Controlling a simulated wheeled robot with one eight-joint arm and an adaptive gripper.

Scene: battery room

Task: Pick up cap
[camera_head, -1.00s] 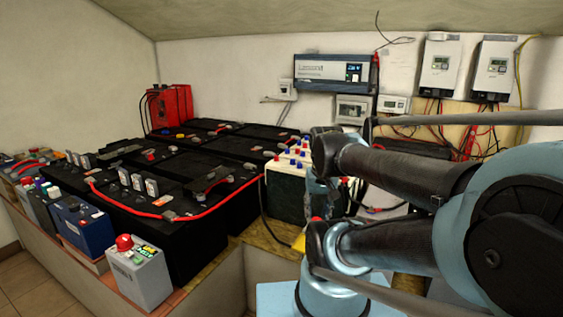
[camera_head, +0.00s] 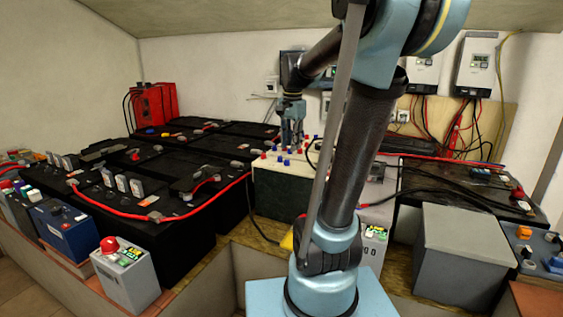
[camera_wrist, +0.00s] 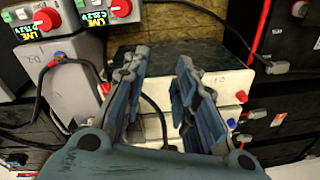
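I cannot tell which cap the task means. My gripper (camera_head: 292,143) hangs fingers-down over the rear part of this battery. In the wrist view my gripper (camera_wrist: 162,65) is open, with a clear gap between its two fingers and nothing held. A blue cap (camera_wrist: 231,123) and a red cap (camera_wrist: 241,97) show just right of the right finger. The fingers and palm hide part of the battery top.
Large black batteries (camera_head: 160,205) with red cables fill the left. A grey battery with a red knob (camera_head: 127,280) stands front left. A grey box (camera_head: 465,255) and a black battery (camera_head: 480,185) stand right. Dark cables cross near the white battery.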

